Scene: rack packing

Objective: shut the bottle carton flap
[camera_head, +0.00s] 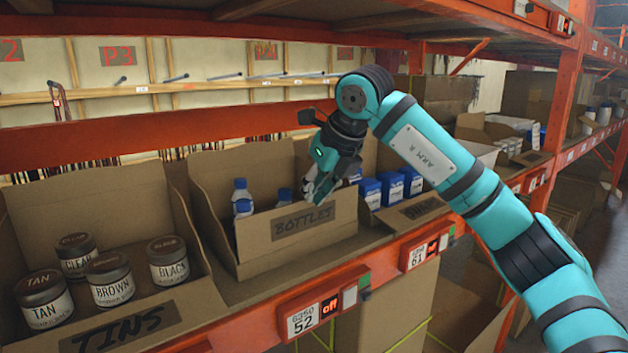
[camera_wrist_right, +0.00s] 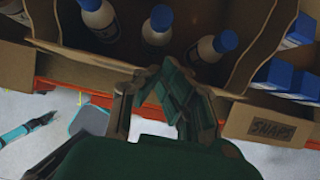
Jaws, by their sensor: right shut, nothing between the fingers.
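The bottle carton (camera_head: 252,245) is an open brown box on the shelf with "BOTTLES" on its front panel. Its tall back and side panels stand up, and its top is open. Blue-capped bottles (camera_head: 242,197) stand inside; several caps show in the right wrist view (camera_wrist_right: 158,22). My right gripper (camera_head: 309,190) is shut and empty, just above and behind the front panel near its right end. It partly hides the carton's inside. In the right wrist view its fingers (camera_wrist_right: 172,88) overlap the carton's front edge; I cannot tell whether they touch it. My left gripper is not in view.
A tins carton (camera_head: 30,215) with several labelled jars stands to the left. A snaps carton (camera_head: 422,208) with blue packs stands close on the right. The orange shelf edge (camera_head: 245,325) runs along the front, and an orange upper shelf beam (camera_head: 180,28) crosses above.

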